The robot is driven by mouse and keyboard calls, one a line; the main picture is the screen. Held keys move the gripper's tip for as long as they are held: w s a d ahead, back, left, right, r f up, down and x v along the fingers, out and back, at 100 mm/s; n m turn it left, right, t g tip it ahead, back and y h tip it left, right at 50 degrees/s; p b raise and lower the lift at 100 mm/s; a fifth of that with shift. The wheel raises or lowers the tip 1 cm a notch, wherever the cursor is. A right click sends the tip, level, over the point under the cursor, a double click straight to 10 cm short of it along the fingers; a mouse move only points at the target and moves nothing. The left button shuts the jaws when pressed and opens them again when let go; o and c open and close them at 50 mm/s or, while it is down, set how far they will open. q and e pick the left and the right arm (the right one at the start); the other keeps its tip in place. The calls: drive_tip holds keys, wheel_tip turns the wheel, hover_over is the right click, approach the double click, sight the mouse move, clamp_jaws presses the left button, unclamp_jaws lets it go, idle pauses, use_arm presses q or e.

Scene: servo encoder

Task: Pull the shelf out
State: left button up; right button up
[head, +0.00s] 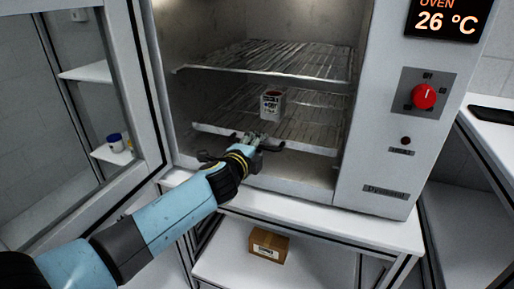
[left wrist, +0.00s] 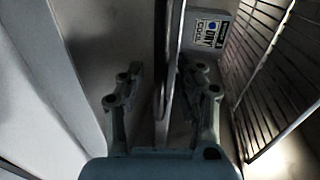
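The oven's lower wire shelf (head: 312,124) is inside the open chamber, with a small white labelled box (head: 272,104) on it. The box also shows in the left wrist view (left wrist: 210,30). My left gripper (head: 262,141) is at the lower shelf's front rim. In the left wrist view, its two fingers (left wrist: 165,92) stand apart on either side of the rim (left wrist: 172,50), which is seen nearly edge-on. Gaps show between the fingers and the rim, so the gripper looks open around it. My right gripper is in neither view.
An upper wire shelf (head: 270,60) lies above the box. The oven door (head: 120,90) stands open at the left, close to my left arm. The control panel (head: 428,94) is at the right. A cardboard box (head: 268,246) sits on the ledge below.

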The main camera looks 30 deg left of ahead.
use_arm(q)
drive_tip(key=shift+w, duration=0.1)
clamp_jaws()
idle(0.6)
